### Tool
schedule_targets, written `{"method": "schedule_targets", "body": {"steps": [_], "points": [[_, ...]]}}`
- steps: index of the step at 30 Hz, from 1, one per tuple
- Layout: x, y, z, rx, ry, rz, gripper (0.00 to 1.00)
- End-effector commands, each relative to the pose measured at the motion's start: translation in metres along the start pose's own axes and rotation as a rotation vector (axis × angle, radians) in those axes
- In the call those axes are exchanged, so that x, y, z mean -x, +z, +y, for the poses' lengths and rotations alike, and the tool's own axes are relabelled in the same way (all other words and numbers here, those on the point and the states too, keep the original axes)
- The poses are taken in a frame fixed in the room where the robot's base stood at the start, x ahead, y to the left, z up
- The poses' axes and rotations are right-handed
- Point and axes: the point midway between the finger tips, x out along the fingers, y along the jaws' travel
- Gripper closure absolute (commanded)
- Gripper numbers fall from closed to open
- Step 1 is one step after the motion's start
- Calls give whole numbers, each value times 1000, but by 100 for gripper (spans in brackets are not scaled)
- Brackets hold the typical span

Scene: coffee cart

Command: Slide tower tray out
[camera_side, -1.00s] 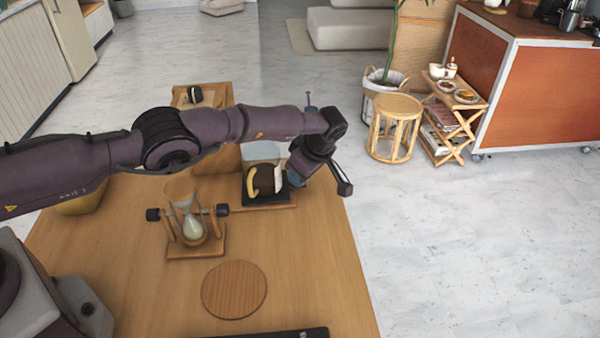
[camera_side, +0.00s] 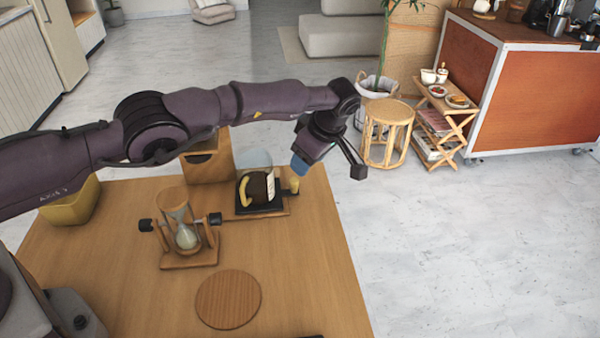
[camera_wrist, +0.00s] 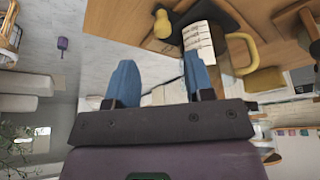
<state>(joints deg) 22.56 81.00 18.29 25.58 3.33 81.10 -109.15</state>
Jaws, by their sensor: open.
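A black tray (camera_side: 243,209) lies on a wooden base at the far right of the table, with a dark brown mug (camera_side: 258,188) with a yellow handle and pale label standing on it. A pale yellow knob (camera_side: 294,185) sits at its right end. In the wrist view the knob (camera_wrist: 162,24), black tray (camera_wrist: 228,14) and mug (camera_wrist: 222,60) show beyond my fingers. My gripper (camera_side: 299,166) is just above and beside the knob in the side view. In the wrist view my gripper (camera_wrist: 160,80) has its blue fingers apart with nothing between them.
An hourglass in a wooden frame (camera_side: 188,228) stands left of the tray. A wooden box (camera_side: 208,162) is behind, a yellow bin (camera_side: 72,205) at left, and a round wooden disc (camera_side: 228,299) in front.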

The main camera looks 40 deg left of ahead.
Motion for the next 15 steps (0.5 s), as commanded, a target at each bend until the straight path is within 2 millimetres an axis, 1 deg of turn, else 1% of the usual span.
{"method": "schedule_targets", "body": {"steps": [1,3,6,10,15], "points": [[11,0,1,0,4,-1,52],[24,0,1,0,4,-1,52],[34,0,1,0,3,0,52],[42,0,0,0,1,0,52],[45,0,0,0,1,0,52]]}}
